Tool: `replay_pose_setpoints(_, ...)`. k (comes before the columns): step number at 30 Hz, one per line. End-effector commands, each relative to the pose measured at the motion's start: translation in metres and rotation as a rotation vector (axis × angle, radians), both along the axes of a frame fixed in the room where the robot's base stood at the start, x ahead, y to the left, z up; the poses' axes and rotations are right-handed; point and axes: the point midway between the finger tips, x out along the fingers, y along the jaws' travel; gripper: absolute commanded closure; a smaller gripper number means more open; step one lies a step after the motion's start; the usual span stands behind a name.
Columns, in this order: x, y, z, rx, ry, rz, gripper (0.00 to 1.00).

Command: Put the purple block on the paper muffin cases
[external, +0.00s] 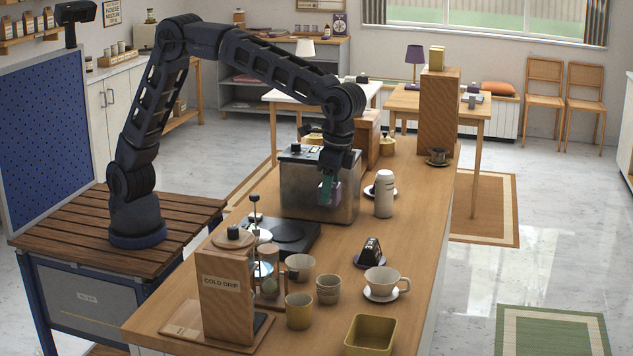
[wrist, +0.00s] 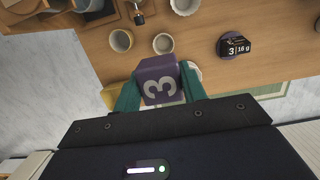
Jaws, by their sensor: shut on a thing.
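In the external view my gripper (external: 329,189) points down in front of the steel box, with the purple block (external: 336,194) partly hidden by the fingers. The block looks raised above the counter. I cannot clearly pick out the paper muffin cases. A pale round rim (wrist: 192,68) shows partly behind the block and right finger, but I cannot tell what it is.
The steel box (external: 296,190) stands right by my gripper. A white canister (external: 384,195) is to its right. A black display (external: 371,251), several cups, a cup on a saucer (external: 381,295) and the cold drip stand (external: 226,292) occupy the near counter. Bare wood lies around the display.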

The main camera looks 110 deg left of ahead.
Motion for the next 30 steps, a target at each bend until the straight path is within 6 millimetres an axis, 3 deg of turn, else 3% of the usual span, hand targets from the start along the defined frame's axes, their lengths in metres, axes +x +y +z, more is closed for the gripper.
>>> replay_pose_setpoints(7, 0.000, 0.001, -0.031, 0.000, 0.001, 0.001, 0.81)
replay_pose_setpoints(24, 0.000, 0.001, -0.149, 0.000, 0.001, 0.002, 0.81)
replay_pose_setpoints(30, 0.000, 0.001, -0.166, 0.000, 0.000, 0.002, 0.81)
